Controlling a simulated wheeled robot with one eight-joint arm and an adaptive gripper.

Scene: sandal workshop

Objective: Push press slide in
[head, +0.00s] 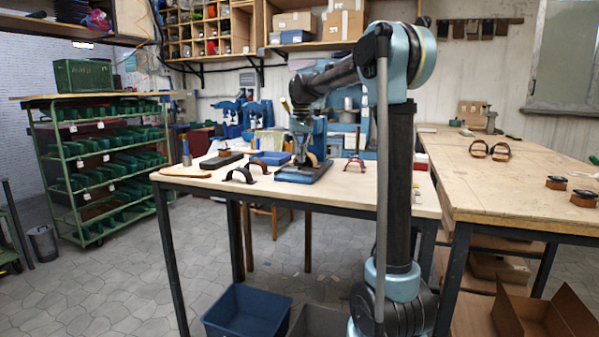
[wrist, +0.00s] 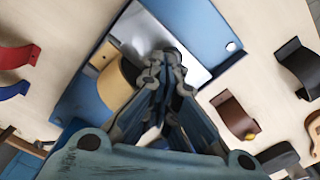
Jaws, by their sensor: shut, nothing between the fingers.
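The press (head: 290,174) stands on the near workbench, with a flat blue base. In the wrist view its blue base (wrist: 75,97) runs diagonally, with a pale metal plate (wrist: 135,27) on it that may be the slide. A tan curved strap (wrist: 112,88) stands on the press, left of my fingers. My gripper (wrist: 166,62) is shut and empty, its fingertips over the metal plate. In the head view my gripper (head: 302,153) points down at the press. I cannot tell whether the fingertips touch the plate, and they hide part of it.
Dark and brown straps (head: 240,174) lie left of the press. A red strap piece (head: 355,163) stands to its right. A blue bin (head: 247,312) is under the bench. A second table (head: 500,190) with sandal parts adjoins at right. A green rack (head: 55,170) stands at left.

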